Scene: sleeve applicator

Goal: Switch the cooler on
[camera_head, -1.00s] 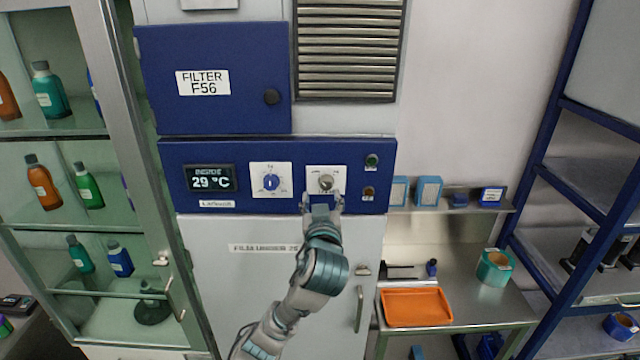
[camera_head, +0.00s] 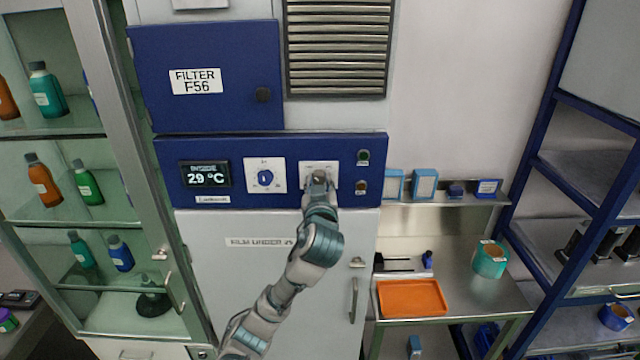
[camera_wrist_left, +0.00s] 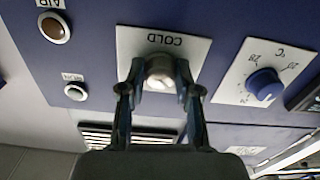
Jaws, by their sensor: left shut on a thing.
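The cooler's blue control panel (camera_head: 230,200) carries a display (camera_head: 205,174) reading 29 °C inside. A blue dial (camera_head: 265,177) sits on a white plate beside it. My left gripper (camera_head: 318,182) is at the second white plate and covers most of it. In the left wrist view my left gripper (camera_wrist_left: 160,85) is shut on a metal knob (camera_wrist_left: 160,68), one finger on each side, on the plate marked COLD (camera_wrist_left: 183,40). The blue dial (camera_wrist_left: 264,84) with its temperature scale shows to the right there. My right gripper is not in view.
Two small lamps or buttons, green (camera_head: 363,157) and amber (camera_head: 361,187), sit right of the knob. A glass cabinet (camera_head: 130,200) of bottles stands left. A steel table with an orange tray (camera_head: 412,298) and a blue rack (camera_head: 545,130) stand right.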

